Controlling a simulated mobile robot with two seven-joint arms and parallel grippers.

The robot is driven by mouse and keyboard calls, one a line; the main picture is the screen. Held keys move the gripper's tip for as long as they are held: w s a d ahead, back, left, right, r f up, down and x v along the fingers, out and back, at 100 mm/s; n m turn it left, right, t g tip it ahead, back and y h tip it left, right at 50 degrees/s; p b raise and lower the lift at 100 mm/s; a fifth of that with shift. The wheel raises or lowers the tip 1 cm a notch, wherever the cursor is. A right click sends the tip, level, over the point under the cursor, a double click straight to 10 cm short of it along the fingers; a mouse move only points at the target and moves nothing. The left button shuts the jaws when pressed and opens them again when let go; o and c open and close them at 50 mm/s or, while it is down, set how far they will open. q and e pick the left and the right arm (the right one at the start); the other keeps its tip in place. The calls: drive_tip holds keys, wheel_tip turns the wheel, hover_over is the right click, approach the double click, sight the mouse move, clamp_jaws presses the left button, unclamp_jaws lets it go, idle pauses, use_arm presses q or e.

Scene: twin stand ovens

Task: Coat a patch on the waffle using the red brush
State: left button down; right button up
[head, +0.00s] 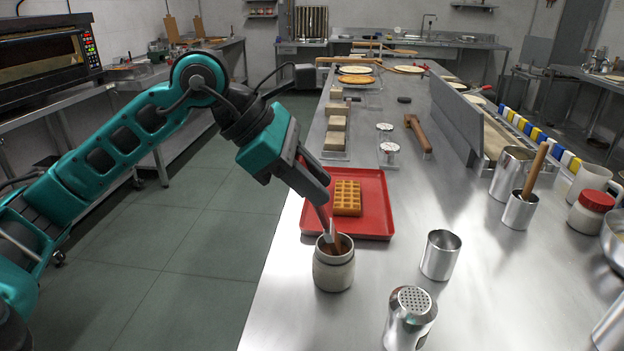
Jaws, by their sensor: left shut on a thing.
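The waffle (347,197) is golden and square-gridded. It lies on a red tray (376,226) on the steel counter. My left gripper (318,200) is shut on the slim reddish handle of the red brush (323,220), to the left of the waffle and above the tray's front left corner. The brush points down and its lower end is inside the mouth of a small grey jar (333,272), which looks brown inside. The bristles are hidden or too small to make out. My right gripper is not in view.
An empty metal cup (440,255) and a shaker with a perforated lid (410,316) stand right of the jar. A cup with a wooden handle (520,209) stands further right. A brown-handled tool (417,133) lies behind the tray. The counter's middle right is clear.

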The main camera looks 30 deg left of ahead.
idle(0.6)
use_arm(q)
drive_tip(key=shift+r+p, duration=2.8)
drive_tip(key=shift+r, duration=0.65)
